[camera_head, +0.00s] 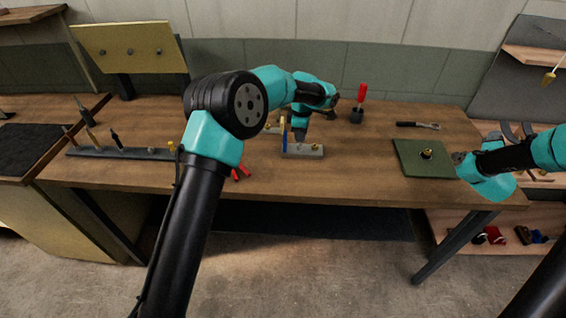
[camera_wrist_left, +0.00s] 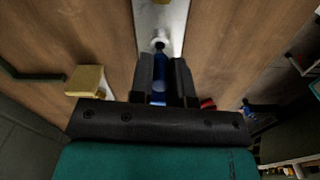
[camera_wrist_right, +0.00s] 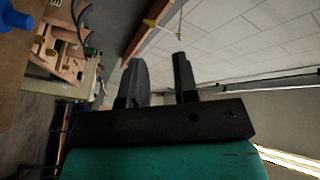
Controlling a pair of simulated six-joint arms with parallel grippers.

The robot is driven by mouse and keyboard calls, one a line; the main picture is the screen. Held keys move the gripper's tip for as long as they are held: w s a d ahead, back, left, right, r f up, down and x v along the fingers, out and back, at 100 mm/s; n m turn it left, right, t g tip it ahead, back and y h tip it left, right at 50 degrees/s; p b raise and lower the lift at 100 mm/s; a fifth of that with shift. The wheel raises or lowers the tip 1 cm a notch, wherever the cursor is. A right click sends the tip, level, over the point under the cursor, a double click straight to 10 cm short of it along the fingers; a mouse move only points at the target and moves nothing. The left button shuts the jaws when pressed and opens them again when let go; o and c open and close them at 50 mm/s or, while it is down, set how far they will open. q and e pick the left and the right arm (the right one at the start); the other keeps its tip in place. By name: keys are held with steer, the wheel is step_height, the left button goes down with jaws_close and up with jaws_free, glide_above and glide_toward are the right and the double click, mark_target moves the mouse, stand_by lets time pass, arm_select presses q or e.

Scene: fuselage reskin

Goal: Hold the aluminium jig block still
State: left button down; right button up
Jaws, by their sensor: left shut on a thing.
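The aluminium jig block (camera_head: 316,154) lies near the middle of the workbench, with small gold-coloured fittings on top. It also shows in the left wrist view as a pale strip (camera_wrist_left: 172,22) with a round pale bushing. My left gripper (camera_head: 301,138) points down at the block. In the left wrist view its fingers (camera_wrist_left: 163,80) are shut on a slim blue piece (camera_wrist_left: 159,88) at the block; I cannot tell whether this piece is fixed to it. The fingertips' contact is partly hidden. My right gripper (camera_head: 457,158) is open and empty beside the green plate, its fingers (camera_wrist_right: 160,80) apart.
A green plate (camera_head: 409,162) with a gold piece lies right of the block. A wrench (camera_head: 418,125) and a red-handled tool (camera_head: 362,92) in a dark holder are farther back. Red handles (camera_head: 241,173) lie behind my left arm. A tool rack (camera_head: 130,153) stands at left.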

steer(key=w+a+f+m+t+y, duration=0.1)
steer(key=w+a+y, duration=0.15)
steer(key=a, duration=0.75)
steer(key=w+a+f+m+y, duration=0.15)
steer(key=w+a, duration=0.25)
steer(key=a, duration=0.5)
steer(key=m+g+y, duration=0.1)
steer(key=m+y, duration=0.6)
steer(key=y, duration=0.3)
glide_toward(285, 139)
steer(key=shift+w+a+r, duration=0.15)
steer(key=shift+w+a, duration=0.1)
steer(key=shift+a, duration=0.3)
steer(key=shift+w+a+r, duration=0.2)
steer(key=shift+w+a, duration=0.1)
steer(key=shift+a, duration=0.2)
steer(key=m+h, duration=0.1)
steer(key=f+m, duration=0.1)
steer(key=m, duration=0.1)
steer(key=f+m+h, duration=0.1)
steer(key=m, duration=0.1)
steer(key=shift+w+a+m+t+h, duration=0.1)
steer(key=shift+a+m+t+h, duration=0.15)
steer(key=shift+a+t+h, duration=0.05)
steer(key=m, duration=0.1)
steer(key=f+m+h, duration=0.1)
steer(key=m, duration=0.1)
steer(key=m+h, duration=0.1)
steer(key=shift+f+m, duration=0.4)
